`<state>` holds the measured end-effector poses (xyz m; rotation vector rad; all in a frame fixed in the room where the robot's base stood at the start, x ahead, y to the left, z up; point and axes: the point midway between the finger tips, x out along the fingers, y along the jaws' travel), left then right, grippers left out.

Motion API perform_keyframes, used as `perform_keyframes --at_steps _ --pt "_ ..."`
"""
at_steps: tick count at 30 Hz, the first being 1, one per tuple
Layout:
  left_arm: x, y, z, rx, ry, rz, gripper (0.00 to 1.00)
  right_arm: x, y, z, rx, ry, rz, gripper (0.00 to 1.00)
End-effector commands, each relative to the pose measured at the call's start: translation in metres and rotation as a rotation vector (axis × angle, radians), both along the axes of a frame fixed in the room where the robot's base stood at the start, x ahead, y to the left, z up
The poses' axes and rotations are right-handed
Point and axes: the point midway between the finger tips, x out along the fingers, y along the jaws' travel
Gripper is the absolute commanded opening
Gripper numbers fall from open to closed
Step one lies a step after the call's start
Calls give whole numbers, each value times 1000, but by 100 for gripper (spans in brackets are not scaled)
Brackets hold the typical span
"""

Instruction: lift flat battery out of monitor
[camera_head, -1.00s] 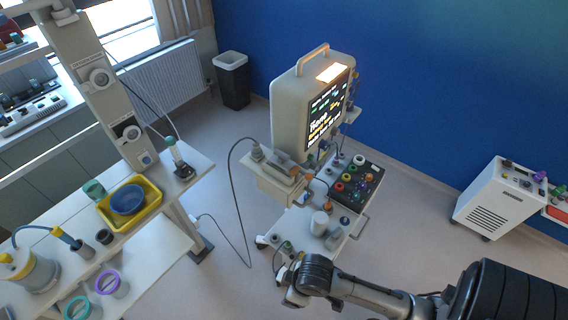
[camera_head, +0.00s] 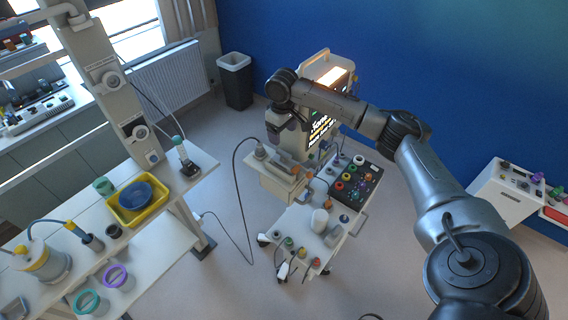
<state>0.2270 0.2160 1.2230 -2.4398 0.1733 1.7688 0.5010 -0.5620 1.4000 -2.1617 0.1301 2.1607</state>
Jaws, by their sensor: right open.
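The monitor (camera_head: 327,74) is a cream housing with a handle on top and a lit screen, standing on a wheeled cart. My right arm crosses in front of it and hides much of its housing and screen. My right gripper (camera_head: 287,127) is open and points down at the monitor's left side, above the side box (camera_head: 283,182) that carries grey and orange parts. I cannot tell whether it touches anything. I cannot make out the flat battery for certain. My left gripper is not in view.
The cart shelf (camera_head: 298,225) holds a white cylinder (camera_head: 319,221) and small coloured items. A dark tray (camera_head: 357,185) with coloured knobs is beside it. A cable hangs left of the cart. A table with a yellow tray (camera_head: 122,217) stands left. Open floor lies between.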

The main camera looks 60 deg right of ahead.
Motion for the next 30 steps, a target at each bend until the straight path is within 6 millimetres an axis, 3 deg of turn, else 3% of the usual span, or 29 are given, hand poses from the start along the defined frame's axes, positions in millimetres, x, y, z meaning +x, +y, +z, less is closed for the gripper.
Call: perform_keyframes --at_steps 12,23,30 --pt "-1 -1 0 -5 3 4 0 0 -1 -62 2 2 -4 74" --pt "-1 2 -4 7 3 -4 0 -1 -2 -80 1 1 -4 74" --pt "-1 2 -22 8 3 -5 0 -2 -3 -109 1 1 -6 74"
